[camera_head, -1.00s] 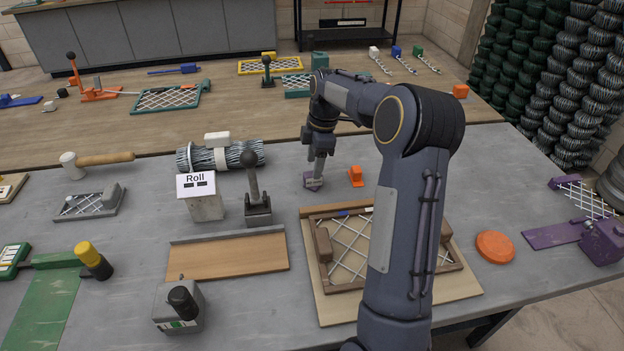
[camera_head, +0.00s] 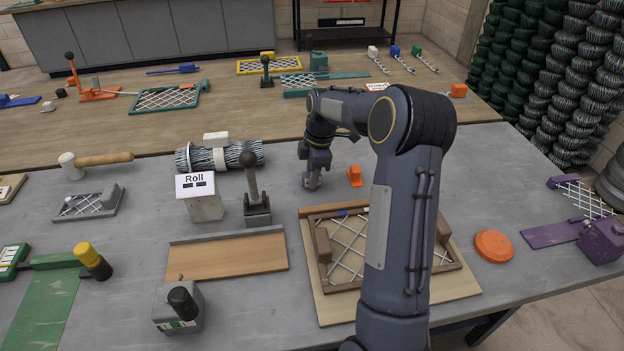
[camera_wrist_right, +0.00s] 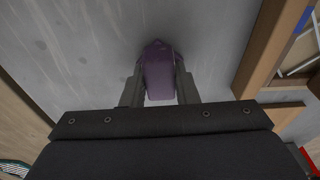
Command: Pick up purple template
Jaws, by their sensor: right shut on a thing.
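The purple template (camera_wrist_right: 159,72) is a small block on the grey table, seen in the right wrist view between the two fingers. My right gripper (camera_wrist_right: 159,90) is shut on it, with one finger at each side. In the head view the right gripper (camera_head: 313,184) points down at the table behind the wooden frame, and it hides most of the purple template (camera_head: 309,181). I cannot tell whether the template still touches the table. My left gripper is not in view.
An orange piece (camera_head: 354,176) stands just right of the gripper. The wooden frame with mesh (camera_head: 310,262) lies in front. A black-knobbed lever (camera_head: 257,213) and a wire roll (camera_head: 231,158) are to the left. An orange disc (camera_head: 493,246) lies to the right.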

